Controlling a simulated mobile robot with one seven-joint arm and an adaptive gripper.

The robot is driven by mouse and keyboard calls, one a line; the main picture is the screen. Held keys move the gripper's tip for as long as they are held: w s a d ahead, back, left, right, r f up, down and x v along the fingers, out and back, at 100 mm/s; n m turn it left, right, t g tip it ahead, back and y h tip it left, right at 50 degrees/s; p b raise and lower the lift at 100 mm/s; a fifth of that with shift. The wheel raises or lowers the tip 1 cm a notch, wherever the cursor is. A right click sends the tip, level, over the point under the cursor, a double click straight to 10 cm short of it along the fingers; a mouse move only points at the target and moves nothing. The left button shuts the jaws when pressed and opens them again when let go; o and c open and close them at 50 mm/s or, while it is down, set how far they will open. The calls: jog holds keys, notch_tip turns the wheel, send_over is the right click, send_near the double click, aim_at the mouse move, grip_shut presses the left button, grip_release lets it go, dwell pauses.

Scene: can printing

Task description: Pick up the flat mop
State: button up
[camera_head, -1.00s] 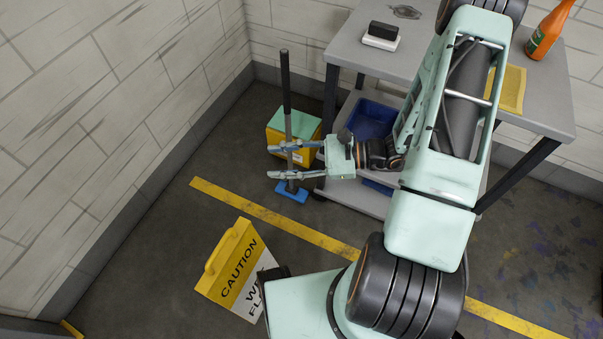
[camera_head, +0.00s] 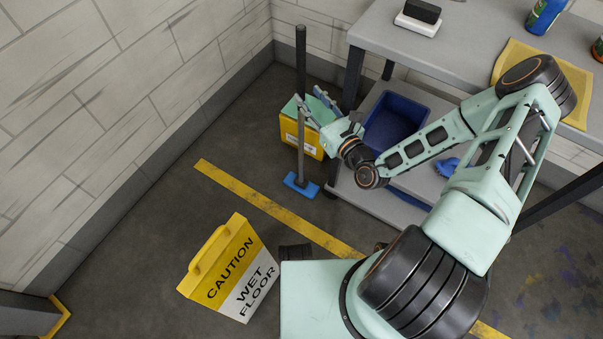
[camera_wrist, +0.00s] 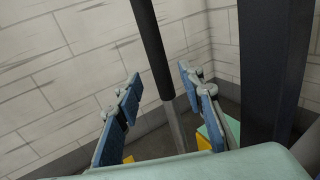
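The flat mop stands upright on the floor near the wall corner, with a dark upper handle (camera_head: 301,60), a grey lower pole and a flat blue head (camera_head: 301,186). My gripper (camera_head: 308,95) is at the middle of the pole, pointing up and to the left. In the wrist view, its two blue-padded fingers (camera_wrist: 160,75) are spread apart. The mop's handle (camera_wrist: 150,45) runs between them, with a visible gap to each finger. The gripper is open and empty. How deep the pole lies between the fingers is hard to tell.
A yellow box with a teal top (camera_head: 289,132) stands behind the mop. A grey cart (camera_head: 455,45) is close to the right, with a dark leg (camera_wrist: 272,70) and a blue bin (camera_head: 408,108). A yellow caution sign (camera_head: 222,262) stands in front. Floor to the left is clear.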

aim_at(303, 88)
jog(key=b+x, duration=0.2)
jog(key=x, duration=0.3)
jog(key=shift+w+a+r, duration=0.1)
jog(key=shift+a+r, duration=0.05)
jog(key=shift+r, duration=0.05)
grip_shut()
jog(key=shift+r, duration=0.15)
